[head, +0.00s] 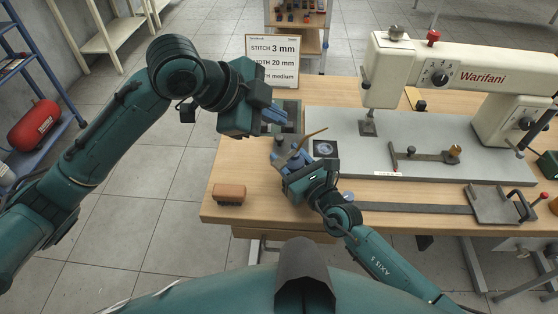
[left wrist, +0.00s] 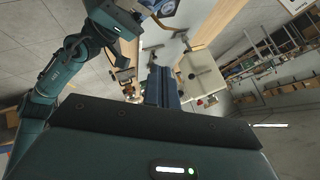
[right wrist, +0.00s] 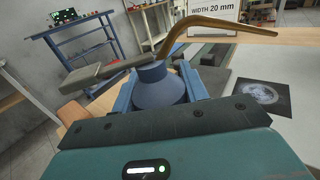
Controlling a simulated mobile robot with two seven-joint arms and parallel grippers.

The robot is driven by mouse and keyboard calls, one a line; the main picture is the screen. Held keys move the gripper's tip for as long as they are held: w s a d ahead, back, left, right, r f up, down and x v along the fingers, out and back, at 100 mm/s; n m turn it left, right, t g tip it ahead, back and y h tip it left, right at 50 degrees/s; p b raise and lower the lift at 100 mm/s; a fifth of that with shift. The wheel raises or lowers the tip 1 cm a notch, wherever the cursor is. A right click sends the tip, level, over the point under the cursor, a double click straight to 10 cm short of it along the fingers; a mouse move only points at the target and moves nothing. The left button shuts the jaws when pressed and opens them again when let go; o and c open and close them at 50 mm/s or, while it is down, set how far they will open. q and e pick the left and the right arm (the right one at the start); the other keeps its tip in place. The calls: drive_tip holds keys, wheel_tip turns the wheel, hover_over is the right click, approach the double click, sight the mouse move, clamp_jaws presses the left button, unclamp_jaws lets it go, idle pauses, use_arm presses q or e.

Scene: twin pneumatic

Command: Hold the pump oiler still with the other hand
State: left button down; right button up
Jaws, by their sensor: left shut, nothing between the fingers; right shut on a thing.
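The pump oiler is a blue can (right wrist: 158,90) with a long bent brass spout (right wrist: 215,24) and a grey lever (right wrist: 104,70), seen close in the right wrist view. My right gripper (head: 284,160) is shut on the can, one finger on each side, at the table's left part. In the head view the can is partly hidden by the gripper, but the spout (head: 312,134) shows. My left gripper (head: 279,118) is shut and empty, above and behind the oiler and apart from it. Its closed blue fingers (left wrist: 160,88) show in the left wrist view.
A brick-brown block (head: 229,194) lies at the table's front left. A dark picture card (head: 325,148) lies right of the oiler.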

sight(278, 163)
use_arm(q)
drive_tip(key=shift+f, duration=4.4)
drive_tip(key=shift+f, duration=0.15)
drive_tip(key=shift+f, duration=0.3)
drive_tip(key=shift+s+a+f, duration=0.1)
drive_tip(key=shift+f, duration=1.1)
drive_tip(key=shift+r, duration=1.65)
drive_tip(key=shift+r, duration=0.1)
drive_tip(key=shift+r, duration=2.4)
